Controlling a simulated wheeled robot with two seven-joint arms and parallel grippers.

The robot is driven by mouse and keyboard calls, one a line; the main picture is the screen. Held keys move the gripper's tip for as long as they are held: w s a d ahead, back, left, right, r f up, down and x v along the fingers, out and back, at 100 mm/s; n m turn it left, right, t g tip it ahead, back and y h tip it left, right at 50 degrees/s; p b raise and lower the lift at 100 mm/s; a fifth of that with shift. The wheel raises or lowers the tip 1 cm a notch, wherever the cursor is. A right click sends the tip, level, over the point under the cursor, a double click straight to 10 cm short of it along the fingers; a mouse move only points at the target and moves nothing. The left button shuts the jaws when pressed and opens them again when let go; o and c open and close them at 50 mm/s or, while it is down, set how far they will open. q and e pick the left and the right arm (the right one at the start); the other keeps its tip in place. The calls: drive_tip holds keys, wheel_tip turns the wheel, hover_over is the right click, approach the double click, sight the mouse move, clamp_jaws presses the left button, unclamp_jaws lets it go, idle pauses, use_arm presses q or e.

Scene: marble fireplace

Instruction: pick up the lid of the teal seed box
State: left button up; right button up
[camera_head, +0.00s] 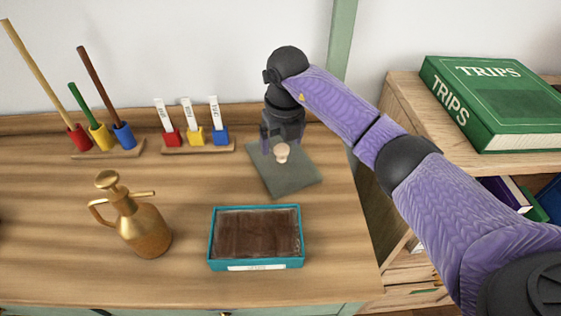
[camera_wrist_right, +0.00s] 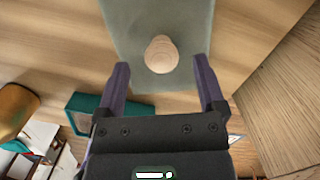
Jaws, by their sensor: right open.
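The teal seed box (camera_head: 301,236) stands open-topped at the front middle of the wooden top, with dark brown contents and a white label on its front. A flat grey-green panel with a pale round wooden knob, which looks like its lid (camera_head: 296,179), lies behind it to the right. In the right wrist view the lid (camera_wrist_right: 128,25) shows with its knob between the finger lines. My right gripper (camera_head: 282,143) is open, pointing down over the lid close to the knob; contact cannot be told. My left gripper is not in view.
A brass watering can (camera_head: 146,232) stands left of the box. Behind are a rack of coloured cups with sticks (camera_head: 101,137) and a rack of labelled blocks (camera_head: 193,136). A green book (camera_head: 505,105) lies on the right shelf. Wood between can and box is clear.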

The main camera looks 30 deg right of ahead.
sight(282, 148)
wheel_tip(282, 148, down, 3)
drive_tip(key=shift+w+d+f+b, duration=0.1)
drive_tip(key=shift+w+f+b, duration=0.1)
drive_tip(key=shift+b, duration=0.3)
drive_tip(key=shift+r, duration=0.25)
drive_tip(key=shift+c, duration=1.3)
clamp_jaws()
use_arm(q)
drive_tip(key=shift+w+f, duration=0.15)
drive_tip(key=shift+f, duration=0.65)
